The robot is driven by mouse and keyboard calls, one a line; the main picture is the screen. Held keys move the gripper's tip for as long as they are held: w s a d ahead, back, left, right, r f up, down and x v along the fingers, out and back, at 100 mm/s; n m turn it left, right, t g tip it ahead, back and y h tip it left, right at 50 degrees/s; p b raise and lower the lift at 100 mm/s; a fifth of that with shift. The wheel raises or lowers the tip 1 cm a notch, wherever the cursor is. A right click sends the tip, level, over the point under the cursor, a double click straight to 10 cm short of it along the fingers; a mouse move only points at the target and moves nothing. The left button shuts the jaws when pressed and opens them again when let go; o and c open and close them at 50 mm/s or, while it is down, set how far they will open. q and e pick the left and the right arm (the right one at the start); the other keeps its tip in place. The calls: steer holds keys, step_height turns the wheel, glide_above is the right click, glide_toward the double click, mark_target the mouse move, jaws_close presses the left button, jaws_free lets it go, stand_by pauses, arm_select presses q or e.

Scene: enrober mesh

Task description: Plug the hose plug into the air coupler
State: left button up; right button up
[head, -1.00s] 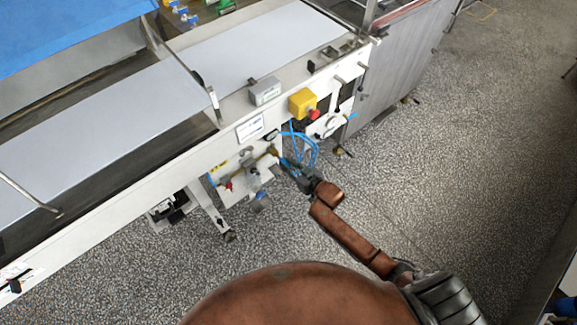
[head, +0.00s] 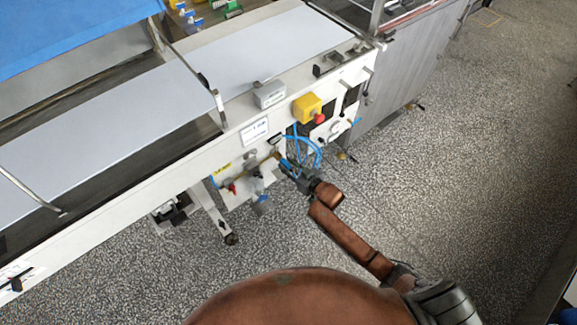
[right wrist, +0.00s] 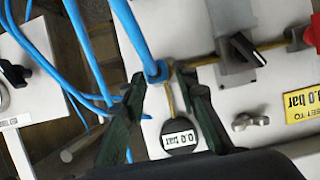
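My right gripper (head: 287,167) is at the panel on the machine's side, low under the frame. In the right wrist view its two dark fingers (right wrist: 160,76) stand apart, one on each side of a blue collar at the end of a blue hose (right wrist: 132,32), apparently the hose plug (right wrist: 156,73). I cannot tell whether the fingertips press on it. Brass fittings (right wrist: 206,61) run right from beside the fingertips; which part is the air coupler is unclear. A gauge (right wrist: 180,137) reading 0.0 bar hangs just below. My left gripper is not in view.
Blue hoses (head: 318,150) loop beside the gripper. A black-handled valve (right wrist: 245,50) and a yellow label (right wrist: 302,103) are on the panel. A yellow box with a red button (head: 308,108) sits above. The floor (head: 440,180) on the right is clear.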

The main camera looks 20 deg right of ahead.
steer(key=shift+o, duration=0.8)
steer(key=shift+s, duration=0.1)
steer(key=v, duration=1.1)
steer(key=shift+s+d+r, duration=0.2)
steer(key=shift+s+r, duration=0.05)
steer(key=shift+s, duration=0.05)
